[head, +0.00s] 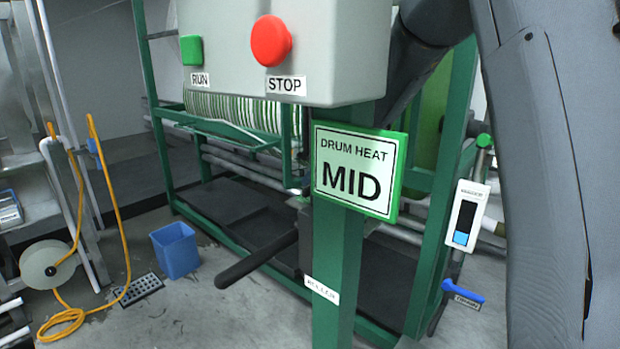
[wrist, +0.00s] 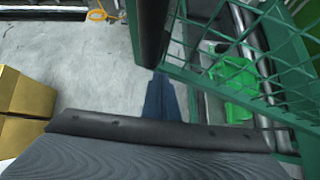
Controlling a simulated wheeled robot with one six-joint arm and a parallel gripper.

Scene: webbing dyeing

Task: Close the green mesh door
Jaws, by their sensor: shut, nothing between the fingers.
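The green mesh door (wrist: 205,76) shows in the wrist view at the upper right, as a green frame with a wire grid. It stands at an angle, and I cannot tell how far open it is. My gripper (wrist: 161,80) is in the middle of the wrist view, its two dark blue fingers together and empty. The door frame is just to the right of the fingers; I cannot tell whether they touch it. In the head view the gripper is hidden behind the grey control box, and I cannot make out the mesh door there.
A control box (head: 232,55) with a green RUN and red STOP button and a DRUM HEAT MID sign (head: 352,170) stand in front. A blue bin (head: 176,252) and yellow hose (head: 120,225) are on the left floor. Yellow-brown boxes (wrist: 22,95) show left in the wrist view.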

